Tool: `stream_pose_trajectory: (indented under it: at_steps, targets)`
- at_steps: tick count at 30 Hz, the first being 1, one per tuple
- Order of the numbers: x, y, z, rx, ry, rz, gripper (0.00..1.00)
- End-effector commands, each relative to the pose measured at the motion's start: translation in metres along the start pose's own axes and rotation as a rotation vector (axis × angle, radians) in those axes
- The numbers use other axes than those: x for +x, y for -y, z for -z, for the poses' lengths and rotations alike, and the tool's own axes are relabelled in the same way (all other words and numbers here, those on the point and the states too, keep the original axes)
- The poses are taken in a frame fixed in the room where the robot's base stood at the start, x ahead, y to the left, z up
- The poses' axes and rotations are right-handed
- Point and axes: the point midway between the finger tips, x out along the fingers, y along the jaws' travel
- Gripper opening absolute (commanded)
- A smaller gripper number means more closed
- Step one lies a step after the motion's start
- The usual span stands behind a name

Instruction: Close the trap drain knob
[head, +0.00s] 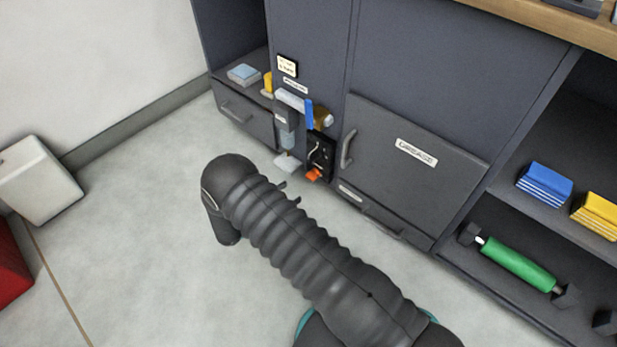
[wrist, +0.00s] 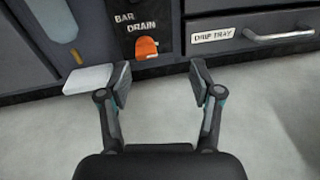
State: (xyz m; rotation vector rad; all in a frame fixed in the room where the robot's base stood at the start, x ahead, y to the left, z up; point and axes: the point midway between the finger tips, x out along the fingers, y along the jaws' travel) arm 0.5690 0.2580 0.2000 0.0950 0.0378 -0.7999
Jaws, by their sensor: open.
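An orange knob (wrist: 147,47) sits low on a dark panel (wrist: 170,28) under white lettering that reads "BAR" and "DRAIN". It also shows in the head view (head: 313,174) as a small orange piece at the panel's foot. I take it to be the trap drain knob. My gripper (wrist: 161,80) is open and empty. In the wrist view its two fingertips are just below the knob in the picture, apart from each other, with the knob nearer the left finger. In the head view my arm hides most of the gripper.
A pale tray (wrist: 88,79) lies left of the knob, close to my left finger. A clear bowl (head: 287,137) hangs above it. A drawer labelled "DRIP TRAY" with a bar handle (wrist: 278,35) is to the right. The grey floor (wrist: 268,110) in front is clear.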

Motion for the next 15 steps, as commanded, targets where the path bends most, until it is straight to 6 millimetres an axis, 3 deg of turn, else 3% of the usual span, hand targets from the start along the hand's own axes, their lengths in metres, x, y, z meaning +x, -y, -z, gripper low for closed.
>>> stream_pose_trajectory:
  at_steps: [3,8,15]
  targets:
    - [-0.013,-0.003,0.025,-0.047,0.038,-0.081,0.65]
    - [-0.020,-0.006,0.039,-0.073,0.062,-0.132,0.65]
    - [0.001,-0.009,0.040,-0.077,0.066,-0.137,0.65]
